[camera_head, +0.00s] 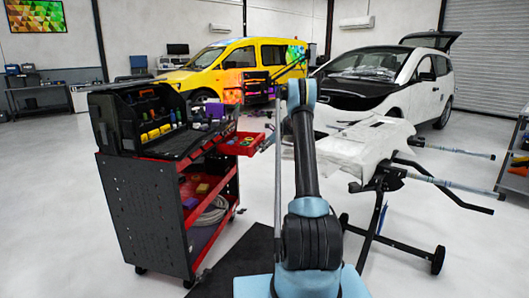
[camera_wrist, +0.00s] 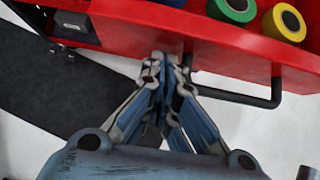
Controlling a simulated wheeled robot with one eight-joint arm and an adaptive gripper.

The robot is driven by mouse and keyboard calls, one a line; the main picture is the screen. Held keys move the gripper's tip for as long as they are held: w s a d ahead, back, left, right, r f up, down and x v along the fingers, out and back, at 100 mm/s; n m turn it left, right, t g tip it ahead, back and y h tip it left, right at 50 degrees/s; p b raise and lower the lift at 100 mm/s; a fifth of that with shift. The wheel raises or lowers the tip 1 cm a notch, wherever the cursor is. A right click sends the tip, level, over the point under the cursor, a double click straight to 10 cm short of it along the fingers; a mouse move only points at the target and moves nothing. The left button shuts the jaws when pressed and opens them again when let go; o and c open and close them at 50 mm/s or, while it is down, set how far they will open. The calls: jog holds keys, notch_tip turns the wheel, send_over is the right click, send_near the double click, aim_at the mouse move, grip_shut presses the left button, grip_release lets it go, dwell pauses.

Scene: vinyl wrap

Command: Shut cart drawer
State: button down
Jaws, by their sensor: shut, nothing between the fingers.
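The red cart drawer (camera_head: 242,148) sticks out from the right side of the black and red tool cart (camera_head: 150,205). In the wrist view the red drawer front (camera_wrist: 225,38) crosses the top, with a black bar handle (camera_wrist: 240,98) on it. My gripper (camera_wrist: 171,58) is shut and empty, its fingertips close to the drawer front at the left end of the handle. I cannot tell whether they touch. In the head view my arm hides much of the gripper's surroundings.
Tape rolls in green (camera_wrist: 232,8) and yellow (camera_wrist: 284,22) lie in the drawer. An open black tool case (camera_head: 140,115) stands on the cart. A stand with a white covered panel (camera_head: 350,145) is to the right.

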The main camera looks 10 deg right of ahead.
dwell(0.3)
jog(key=w+a, duration=0.2)
jog(key=a, duration=0.5)
jog(key=w+a, duration=0.3)
jog(key=a, duration=0.4)
jog(key=w+a, duration=0.3)
jog(key=a, duration=0.3)
jog(key=shift+w+a, duration=0.2)
jog(key=shift+a, duration=0.3)
